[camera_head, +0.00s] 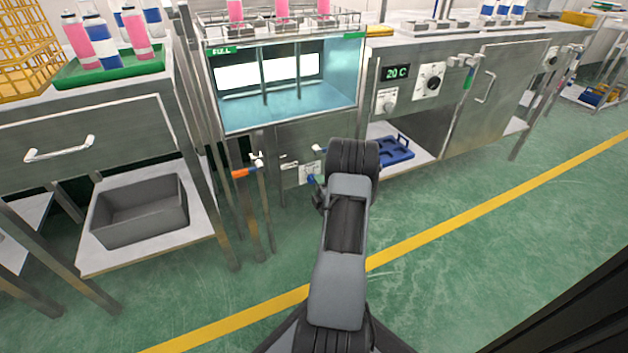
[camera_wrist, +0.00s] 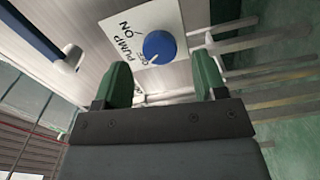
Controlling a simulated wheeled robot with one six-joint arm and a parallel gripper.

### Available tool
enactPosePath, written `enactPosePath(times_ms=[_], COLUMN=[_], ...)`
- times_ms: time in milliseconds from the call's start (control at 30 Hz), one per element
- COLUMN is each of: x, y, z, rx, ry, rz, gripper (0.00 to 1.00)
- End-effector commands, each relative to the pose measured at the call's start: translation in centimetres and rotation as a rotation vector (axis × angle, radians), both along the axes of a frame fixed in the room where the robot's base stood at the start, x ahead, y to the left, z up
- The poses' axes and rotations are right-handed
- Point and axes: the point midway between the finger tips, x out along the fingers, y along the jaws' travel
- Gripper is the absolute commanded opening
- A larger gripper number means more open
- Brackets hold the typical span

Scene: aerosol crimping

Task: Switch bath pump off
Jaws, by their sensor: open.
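The pump switch is a round blue knob (camera_wrist: 160,47) on a white plate (camera_wrist: 181,18) lettered PUMP, ON and OFF. A pale mark shows on the knob's lower-left side in the wrist view, near the small lettering; I cannot tell its exact setting. My gripper (camera_wrist: 162,80) is open, with its two green fingers apart and nothing between them. The knob appears beyond the fingertips, between their lines, with no contact visible. In the head view the plate (camera_head: 304,173) is on the bath front, left of my arm, which hides most of my gripper.
A blue-handled valve or lever (camera_wrist: 42,38) juts out at the upper left of the wrist view. Pipes (camera_wrist: 255,72) run close on the right. The water bath (camera_head: 290,105) is above the plate. Open green floor (camera_head: 455,255) lies right of my arm.

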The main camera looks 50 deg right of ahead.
Motion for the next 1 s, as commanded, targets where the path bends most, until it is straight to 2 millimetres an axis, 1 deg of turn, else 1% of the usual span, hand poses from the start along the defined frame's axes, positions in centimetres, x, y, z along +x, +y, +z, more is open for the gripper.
enactPosePath(times_ms=[33, 100, 233, 400, 500, 700, 1000], x=[-1.1, -2.5, -4.8, -7.1, -8.0, -8.8, -8.8], y=[0.4, 0.9, 1.9, 2.9, 3.3, 3.7, 3.7], z=[0.3, 0.3, 0.2, 0.1, 0.1, 0.0, 0.0], rx=[0.005, 0.004, 0.004, 0.004, 0.002, 0.002, 0.001], ry=[0.002, 0.002, 0.002, 0.001, 0.002, -0.001, 0.000], rz=[-0.003, -0.004, -0.003, -0.002, -0.001, 0.001, 0.001], gripper=[0.65, 0.65, 0.65, 0.65, 0.65, 0.65, 0.65])
